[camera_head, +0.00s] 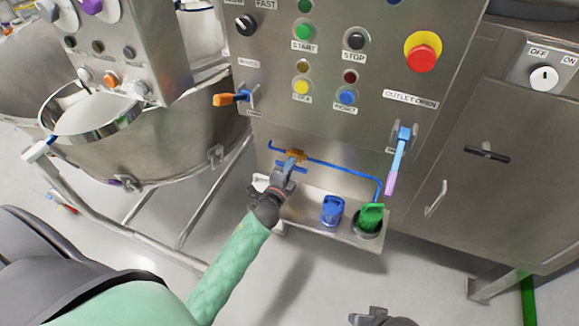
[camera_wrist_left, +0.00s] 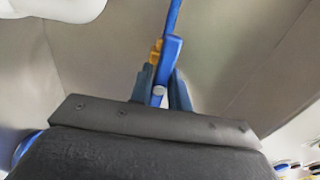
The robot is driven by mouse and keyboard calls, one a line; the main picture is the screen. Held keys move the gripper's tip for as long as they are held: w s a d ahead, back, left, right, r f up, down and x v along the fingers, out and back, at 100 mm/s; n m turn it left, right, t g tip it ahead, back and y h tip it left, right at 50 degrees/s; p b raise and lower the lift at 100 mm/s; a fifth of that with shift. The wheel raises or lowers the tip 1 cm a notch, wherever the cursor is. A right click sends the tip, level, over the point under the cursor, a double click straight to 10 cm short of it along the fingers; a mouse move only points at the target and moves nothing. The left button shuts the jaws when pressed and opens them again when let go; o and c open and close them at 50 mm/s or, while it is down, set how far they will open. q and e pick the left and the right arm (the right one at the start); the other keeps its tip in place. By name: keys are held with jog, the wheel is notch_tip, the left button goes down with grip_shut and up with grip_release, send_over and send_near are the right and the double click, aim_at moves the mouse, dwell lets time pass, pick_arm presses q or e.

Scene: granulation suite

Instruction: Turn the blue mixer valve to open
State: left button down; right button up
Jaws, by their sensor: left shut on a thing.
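A blue pipe (camera_head: 340,166) runs across the lower face of the steel cabinet, with an orange valve body (camera_head: 295,155) on it. A blue valve handle (camera_head: 283,166) sits just below that body. My left gripper (camera_head: 288,172) is shut on this handle. In the left wrist view the blue handle (camera_wrist_left: 167,65) stands between the two fingers (camera_wrist_left: 160,92), with a bit of the orange valve body (camera_wrist_left: 155,52) behind it. The fingers hide part of the handle. My right gripper (camera_head: 381,317) shows only in part at the bottom edge, away from the valve.
A steel shelf (camera_head: 305,213) below the pipe holds a blue container (camera_head: 332,210) and a green item (camera_head: 370,216). A light-blue lever with a pink end (camera_head: 400,155) hangs at the right. An orange lever (camera_head: 228,99) is at the left. Buttons and a red emergency stop (camera_head: 422,58) are above.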

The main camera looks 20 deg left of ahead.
jog(key=shift+f, duration=0.15)
pick_arm(q)
jog(key=c, duration=1.5)
grip_release()
jog(key=shift+c, duration=0.2)
jog(key=shift+o, duration=1)
pick_arm(e)
jog(key=shift+w, duration=0.2)
